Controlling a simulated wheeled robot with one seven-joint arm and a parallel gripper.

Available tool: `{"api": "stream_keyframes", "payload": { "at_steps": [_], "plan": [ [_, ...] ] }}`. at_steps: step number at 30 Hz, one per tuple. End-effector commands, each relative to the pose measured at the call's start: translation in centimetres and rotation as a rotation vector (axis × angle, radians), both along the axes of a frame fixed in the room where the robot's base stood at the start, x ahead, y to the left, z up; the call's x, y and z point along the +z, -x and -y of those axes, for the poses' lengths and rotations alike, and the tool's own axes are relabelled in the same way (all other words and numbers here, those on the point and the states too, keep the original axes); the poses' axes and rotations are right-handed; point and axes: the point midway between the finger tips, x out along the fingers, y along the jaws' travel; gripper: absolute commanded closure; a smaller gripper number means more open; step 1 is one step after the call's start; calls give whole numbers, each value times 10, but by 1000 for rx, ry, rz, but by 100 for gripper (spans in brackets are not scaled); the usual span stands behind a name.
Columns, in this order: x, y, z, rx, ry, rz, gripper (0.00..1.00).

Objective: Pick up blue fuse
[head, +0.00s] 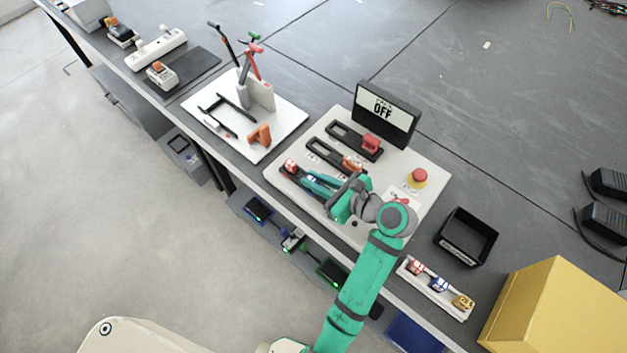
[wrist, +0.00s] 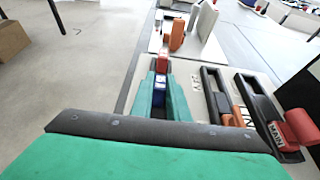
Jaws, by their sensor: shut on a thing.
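My gripper (head: 322,184) has teal fingers and reaches down at the near left edge of the white panel board (head: 432,180). It is shut on the blue fuse (wrist: 159,84), which shows blue and white between the fingers (wrist: 161,98) in the wrist view. The fingers hide much of this fuse, and I cannot tell whether it is seated or lifted. A red fuse (head: 290,166) sits just beyond the fingertips in the same row; it also shows in the wrist view (wrist: 162,63).
A white rack (head: 425,286) holds red, blue and yellow fuses. A black bin (head: 466,236) and a yellow box (head: 560,310) stand to the right. The board carries black and orange-handled switches, a red button (head: 418,176) and an "OFF" sign (head: 384,112).

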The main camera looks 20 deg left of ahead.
Motion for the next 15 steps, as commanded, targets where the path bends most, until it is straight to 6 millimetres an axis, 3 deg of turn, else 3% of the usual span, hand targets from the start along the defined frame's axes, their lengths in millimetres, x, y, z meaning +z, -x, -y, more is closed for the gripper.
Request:
{"api": "stream_keyframes", "payload": {
  "at_steps": [9,15],
  "plan": [
    [33,-1,0,-1,-1,6,100],
    [71,26,21,-4,1,8,100]
  ]
}}
